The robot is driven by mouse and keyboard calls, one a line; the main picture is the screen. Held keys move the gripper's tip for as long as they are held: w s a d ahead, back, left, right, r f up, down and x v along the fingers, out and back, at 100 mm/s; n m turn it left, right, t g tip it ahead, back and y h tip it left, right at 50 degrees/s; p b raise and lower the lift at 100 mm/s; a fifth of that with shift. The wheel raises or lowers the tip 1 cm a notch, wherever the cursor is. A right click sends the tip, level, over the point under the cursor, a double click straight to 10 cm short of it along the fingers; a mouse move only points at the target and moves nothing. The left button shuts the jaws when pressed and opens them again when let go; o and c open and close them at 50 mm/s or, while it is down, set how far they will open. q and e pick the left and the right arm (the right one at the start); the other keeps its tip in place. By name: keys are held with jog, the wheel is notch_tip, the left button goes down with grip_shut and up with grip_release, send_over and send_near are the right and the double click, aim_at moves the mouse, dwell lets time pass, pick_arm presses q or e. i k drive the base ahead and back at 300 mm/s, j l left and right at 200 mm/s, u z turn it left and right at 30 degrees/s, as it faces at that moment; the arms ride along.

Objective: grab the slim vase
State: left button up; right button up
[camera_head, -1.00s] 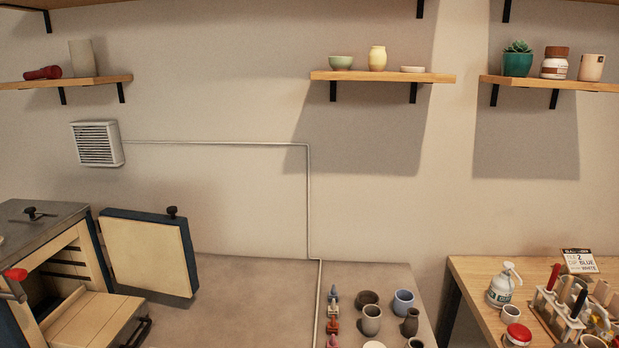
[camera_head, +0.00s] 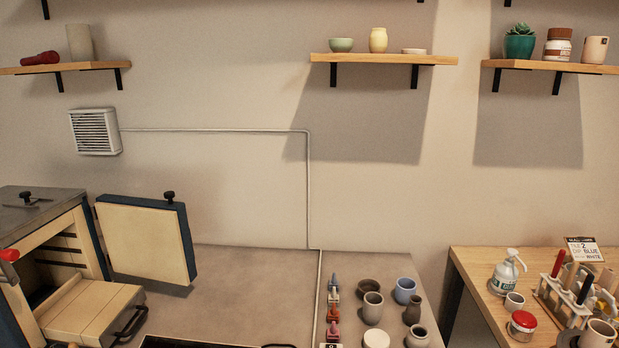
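A small pale-yellow vase (camera_head: 378,40) stands on the middle wall shelf. Neither of my grippers shows in the view.
A blue cup (camera_head: 405,290), a dark bowl (camera_head: 369,287) and a white round piece (camera_head: 376,339) crowd around the slim vase. A kiln with its door open (camera_head: 147,240) is at left. A wooden table (camera_head: 470,268) with bottles and tools is at right.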

aim_at(413, 312)
jog(key=u, duration=1.3)
jog(key=z, duration=0.5)
jog(key=l+z, duration=0.1)
jog(key=z, duration=1.35)
jog(key=i+l+u, duration=0.1)
jog(key=l+u, duration=0.2)
jog(key=u, duration=0.2)
jog(key=l+u, duration=0.3)
jog(key=u, duration=0.15)
jog(key=i+l, duration=0.05)
